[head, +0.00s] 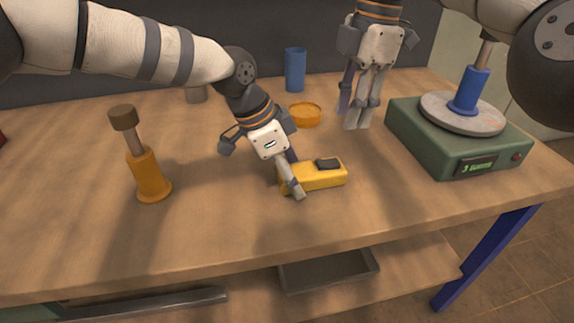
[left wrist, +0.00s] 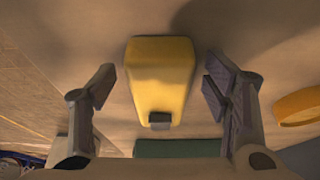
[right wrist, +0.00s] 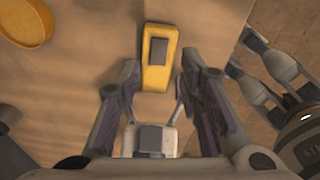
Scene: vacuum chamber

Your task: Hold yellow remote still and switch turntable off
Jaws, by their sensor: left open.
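The yellow remote (head: 320,177) lies on the table with its dark button (head: 328,163) facing up. My left gripper (head: 291,176) is open at the remote's left end, one finger in front and the other partly hidden behind. In the left wrist view the remote (left wrist: 158,80) lies between the fingers, with gaps on both sides. My right gripper (head: 357,112) is open and empty, pointing down behind the remote. The remote also shows ahead of its fingers in the right wrist view (right wrist: 156,75). The green turntable (head: 440,145) stands at the right; a blue-based object (head: 470,90) stands on its platter.
An orange bowl (head: 305,115) and a blue cup (head: 295,70) stand behind the remote. An orange-based object with a brown top (head: 148,175) stands at the left. The table's front edge is near the remote. A grey tray (head: 328,270) sits on the lower shelf.

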